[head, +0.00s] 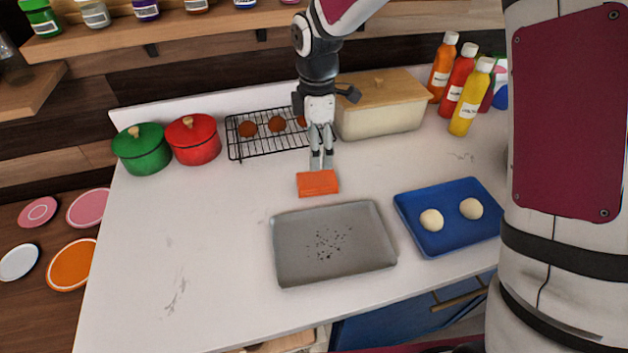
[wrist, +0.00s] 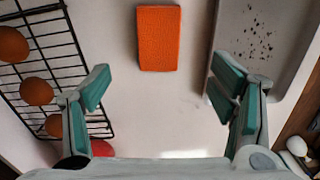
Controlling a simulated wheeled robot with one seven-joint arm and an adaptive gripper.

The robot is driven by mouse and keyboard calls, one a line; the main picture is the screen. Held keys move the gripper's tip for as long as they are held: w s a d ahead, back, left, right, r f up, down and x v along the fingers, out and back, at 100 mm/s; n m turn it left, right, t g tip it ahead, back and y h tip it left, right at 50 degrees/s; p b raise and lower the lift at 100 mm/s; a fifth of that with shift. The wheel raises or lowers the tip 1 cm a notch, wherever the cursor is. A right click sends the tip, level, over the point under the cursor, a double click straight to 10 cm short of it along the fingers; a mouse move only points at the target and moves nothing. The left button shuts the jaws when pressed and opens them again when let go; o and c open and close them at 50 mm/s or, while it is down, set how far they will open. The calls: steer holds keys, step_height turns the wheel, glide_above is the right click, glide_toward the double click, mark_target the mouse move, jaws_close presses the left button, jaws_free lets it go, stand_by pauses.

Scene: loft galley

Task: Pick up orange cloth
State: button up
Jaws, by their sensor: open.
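The orange cloth (head: 318,183) is a small folded rectangle lying flat on the white counter, just behind the grey tray. In the wrist view the cloth (wrist: 159,38) is at the top centre, ahead of the fingertips and between their lines. My gripper (head: 321,162) is above the counter at the cloth's far edge in the head view. In the wrist view my gripper (wrist: 163,85) has its two teal-padded fingers wide apart with nothing between them. I cannot tell its exact height above the counter.
A grey tray (head: 290,260) with dark specks lies in front of the cloth. A black rack (head: 237,150) with brown round items and a cream bin (head: 380,120) stand behind. A blue tray (head: 425,244) holds two dough balls. Red (head: 195,142) and green (head: 142,152) pots stand left. The left counter is clear.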

mark_target(317, 179)
step_height(317, 179, down, 10)
steer(key=shift+w+d+r+p, duration=0.1)
steer(key=shift+p, duration=0.7)
steer(key=c, duration=1.2)
